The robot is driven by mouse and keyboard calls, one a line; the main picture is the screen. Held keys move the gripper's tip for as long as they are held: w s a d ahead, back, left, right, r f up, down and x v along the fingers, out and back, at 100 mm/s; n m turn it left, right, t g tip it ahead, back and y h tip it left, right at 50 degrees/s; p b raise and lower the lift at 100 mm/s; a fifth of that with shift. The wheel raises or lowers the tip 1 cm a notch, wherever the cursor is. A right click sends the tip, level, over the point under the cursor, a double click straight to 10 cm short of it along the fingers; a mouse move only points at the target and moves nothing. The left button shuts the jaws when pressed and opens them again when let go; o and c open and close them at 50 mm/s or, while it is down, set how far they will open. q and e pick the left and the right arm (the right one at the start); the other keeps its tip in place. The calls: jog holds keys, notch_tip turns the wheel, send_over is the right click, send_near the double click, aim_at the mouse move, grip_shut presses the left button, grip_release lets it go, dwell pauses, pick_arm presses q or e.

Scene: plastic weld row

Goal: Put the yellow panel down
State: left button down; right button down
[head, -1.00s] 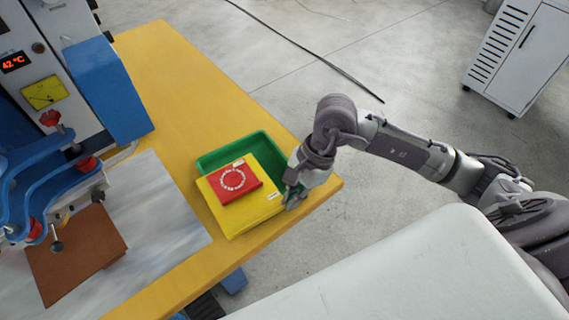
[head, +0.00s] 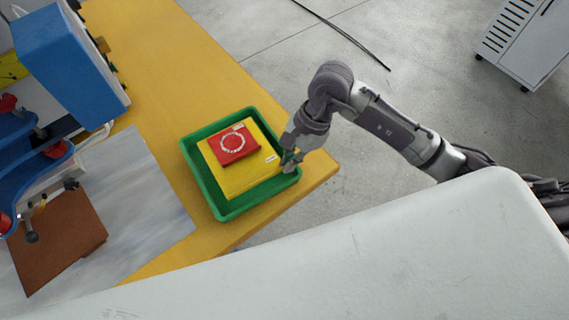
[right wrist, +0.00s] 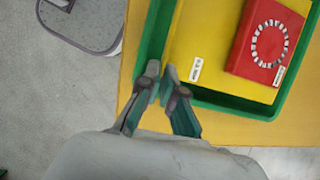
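The yellow panel (head: 225,180) lies within the outline of the green tray (head: 222,213), with the tray's rim showing all round it. I cannot tell if it rests fully on the tray floor. A red piece (head: 235,146) with a ring of pale marks lies on the panel, which also shows in the right wrist view (right wrist: 203,35). My right gripper (head: 290,158) is at the panel's right corner. In the right wrist view its fingertips (right wrist: 160,73) are slightly apart at the panel's edge, with green showing between them. My left gripper is out of view.
The tray stands near the corner of the yellow table (head: 205,60). A blue machine (head: 72,60) and a brown sheet (head: 60,240) on a grey plate (head: 145,195) are at the left. A white cabinet (head: 525,45) stands on the floor at the upper right.

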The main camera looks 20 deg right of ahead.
aim_at(281, 177)
jog(key=shift+w+a+f, duration=0.4)
jog(key=shift+w, duration=0.05)
notch_tip(281, 177, down, 3)
jog(key=shift+f+p, duration=0.2)
jog(key=shift+p, duration=0.1)
jog(key=shift+d+f, duration=0.1)
jog(key=shift+f, duration=0.15)
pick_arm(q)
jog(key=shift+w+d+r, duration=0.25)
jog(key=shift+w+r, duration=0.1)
pick_arm(e)
jog(key=shift+f, duration=0.2)
jog(key=c, duration=1.6)
grip_release()
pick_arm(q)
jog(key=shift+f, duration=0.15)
pick_arm(e)
jog(key=shift+r, duration=0.1)
